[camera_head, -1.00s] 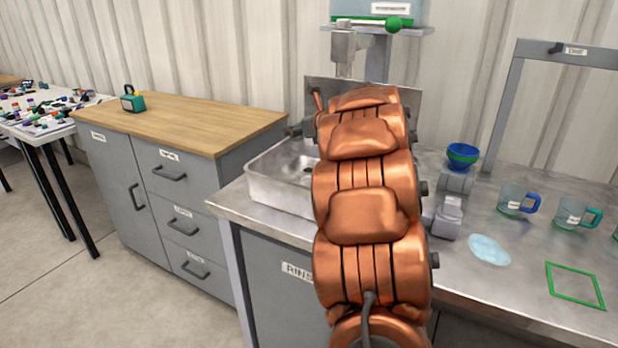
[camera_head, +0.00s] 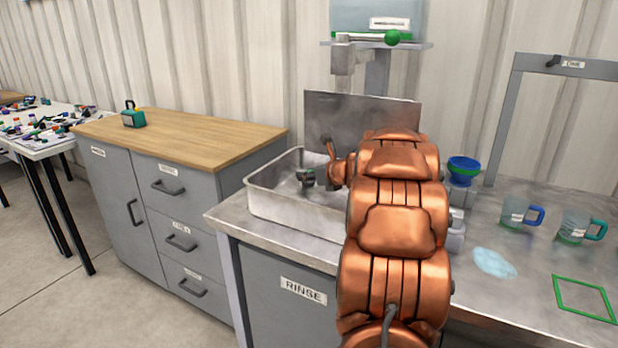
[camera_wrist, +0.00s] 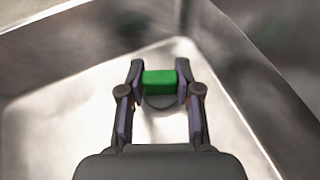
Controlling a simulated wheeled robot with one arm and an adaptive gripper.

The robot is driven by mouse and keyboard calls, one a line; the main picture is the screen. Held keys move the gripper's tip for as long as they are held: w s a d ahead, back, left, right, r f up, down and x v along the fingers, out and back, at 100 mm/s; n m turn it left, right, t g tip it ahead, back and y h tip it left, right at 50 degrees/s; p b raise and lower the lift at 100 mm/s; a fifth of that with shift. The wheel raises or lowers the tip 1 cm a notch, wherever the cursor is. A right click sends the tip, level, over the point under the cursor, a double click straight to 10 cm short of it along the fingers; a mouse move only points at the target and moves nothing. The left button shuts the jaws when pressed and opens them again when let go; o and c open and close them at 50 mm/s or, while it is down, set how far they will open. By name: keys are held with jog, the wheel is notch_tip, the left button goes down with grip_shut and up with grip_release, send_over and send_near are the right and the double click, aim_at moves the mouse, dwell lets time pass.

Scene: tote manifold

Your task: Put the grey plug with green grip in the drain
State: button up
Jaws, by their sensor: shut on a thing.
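The plug's green grip (camera_wrist: 160,81) is between the two fingers of my gripper (camera_wrist: 160,76), which is shut on it. A grey rounded part shows just below the grip; I cannot tell whether it is the plug's body or the drain. In the head view my gripper (camera_head: 306,180) is inside the metal sink (camera_head: 290,212), over its left half, pointing down. The plug is too small to make out there. The drain is not clearly visible in either view. I cannot tell whether the plug touches the sink floor.
Sink walls (camera_wrist: 245,75) rise around my gripper. A steel splash plate (camera_head: 355,115) stands behind the sink. To the right are a blue and green bowl (camera_head: 463,168), two glass mugs (camera_head: 518,213), a pale blue puddle (camera_head: 493,263) and a green square outline (camera_head: 584,298).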

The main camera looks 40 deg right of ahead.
jog(key=shift+f, duration=0.3)
jog(key=o, duration=0.9)
jog(key=shift+r, duration=0.25)
jog(key=v, duration=1.2)
